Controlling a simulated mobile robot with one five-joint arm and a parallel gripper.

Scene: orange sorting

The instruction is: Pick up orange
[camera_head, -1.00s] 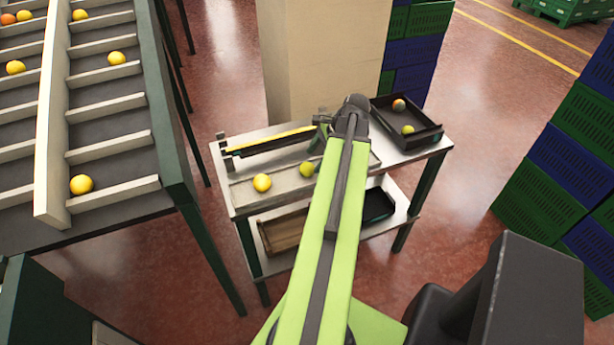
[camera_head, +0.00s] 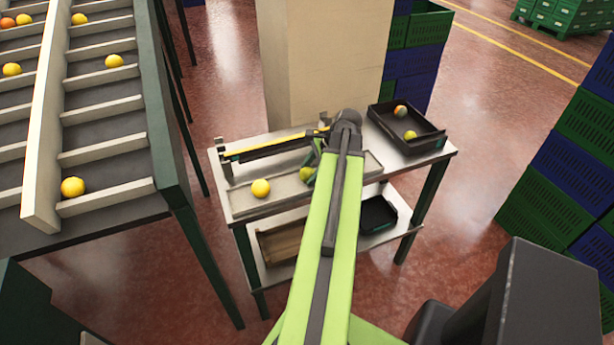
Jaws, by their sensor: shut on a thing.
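A yellow-green orange (camera_head: 305,174) lies at the tray's middle, partly hidden by my gripper and arm. My gripper (camera_head: 312,168) is down at this orange and shut on it; the fingertips are mostly hidden behind my green arm. Another yellow orange (camera_head: 260,188) sits in the shallow light tray (camera_head: 240,206) to the left, apart from my gripper.
A dark box (camera_head: 436,146) with two fruits stands at the table's right end. A black-and-yellow bar (camera_head: 270,147) runs along the table's back. The lower shelf holds a brown box (camera_head: 280,244) and a black box (camera_head: 378,214). A slatted conveyor (camera_head: 105,110) with several oranges stands left.

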